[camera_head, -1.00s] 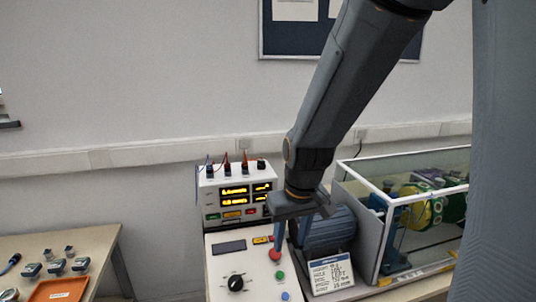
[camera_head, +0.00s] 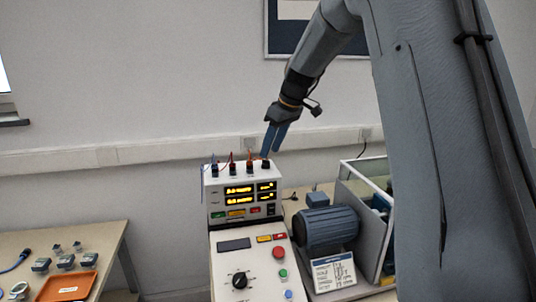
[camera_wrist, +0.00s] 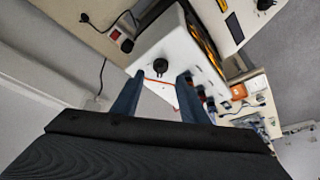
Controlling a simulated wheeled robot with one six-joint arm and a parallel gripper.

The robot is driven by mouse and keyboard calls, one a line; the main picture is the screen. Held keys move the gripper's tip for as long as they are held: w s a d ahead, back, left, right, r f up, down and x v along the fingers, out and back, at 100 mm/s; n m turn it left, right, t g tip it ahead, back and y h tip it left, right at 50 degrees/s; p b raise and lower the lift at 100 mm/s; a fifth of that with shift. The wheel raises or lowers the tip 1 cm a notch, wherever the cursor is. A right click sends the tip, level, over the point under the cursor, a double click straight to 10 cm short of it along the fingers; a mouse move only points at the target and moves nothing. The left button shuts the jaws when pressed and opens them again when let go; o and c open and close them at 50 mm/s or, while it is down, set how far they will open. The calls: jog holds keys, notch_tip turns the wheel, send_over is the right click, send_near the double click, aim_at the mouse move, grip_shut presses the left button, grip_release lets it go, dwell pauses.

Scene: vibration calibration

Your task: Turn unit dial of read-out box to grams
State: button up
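The white read-out box (camera_head: 216,199) with lit amber displays stands behind the control panel. A black knob (camera_head: 265,164) sits at the right end of its top; it also shows in the wrist view (camera_wrist: 160,66), upright on the white top. I cannot read its setting. My gripper (camera_head: 270,155) points down just above this knob in the head view. In the wrist view my gripper (camera_wrist: 157,90) has its two blue fingers apart with nothing between them. The knob lies beyond the fingertips, roughly centred between them.
Several coloured plugs with leads (camera_head: 233,169) stand left of the knob on the box top. The sloped control panel (camera_head: 225,264) in front carries a black dial (camera_head: 240,280) and a red button (camera_head: 279,253). A blue motor (camera_head: 328,228) stands to the right.

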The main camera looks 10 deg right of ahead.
aim_at(266, 163)
jog(key=shift+p+x, duration=0.55)
jog(key=shift+x, duration=1.5)
grip_shut()
